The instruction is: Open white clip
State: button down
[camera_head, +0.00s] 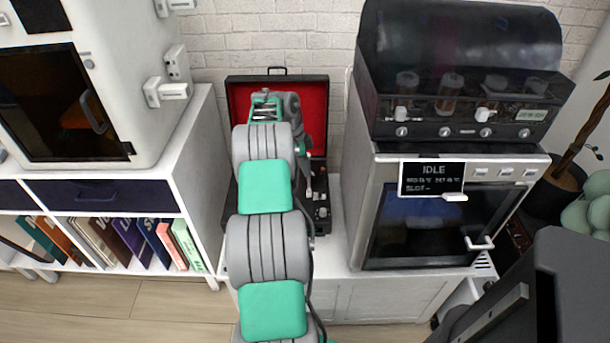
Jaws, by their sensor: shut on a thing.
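My gripper (318,205) points down over the right part of an open black case (323,165) with a red-lined lid. It is small and partly hidden by my own arm. It is shut on a small part there. A small white piece, which looks like the white clip (323,212), shows at the fingertips. How far the clip is turned or lifted is too small to tell. My green and grey arm covers the left and middle of the case.
A steel-fronted oven-like machine (420,225) with a black hooded unit (460,75) on top stands close on the right. A white cabinet with a dark window (65,105) stands on the left above a shelf of books (110,240). The wall is close behind the case.

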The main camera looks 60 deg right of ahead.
jog(key=b, duration=0.2)
jog(key=t+b, duration=0.1)
jog(key=b, duration=0.2)
jog(key=shift+s+d+f+t+y, duration=0.2)
jog(key=shift+s+f+t+y, duration=0.1)
jog(key=shift+s+y, duration=0.1)
jog(key=shift+s+r+t, duration=0.2)
jog(key=shift+r+t, duration=0.2)
jog(key=shift+r, duration=0.2)
jog(key=shift+s+r+t+y+p, duration=0.1)
jog(key=shift+r+t+y+p, duration=0.35)
jog(key=shift+p, duration=0.7)
jog(key=shift+d+f+t+p, duration=0.15)
jog(key=shift+t+p, duration=0.1)
jog(key=shift+p, duration=0.8)
jog(key=shift+f+y+p, duration=0.15)
jog(key=shift+y+p, duration=0.1)
jog(key=shift+p, duration=0.05)
jog(key=shift+f, duration=0.1)
jog(key=c, duration=1.4)
grip_release()
jog(key=shift+c, duration=0.2)
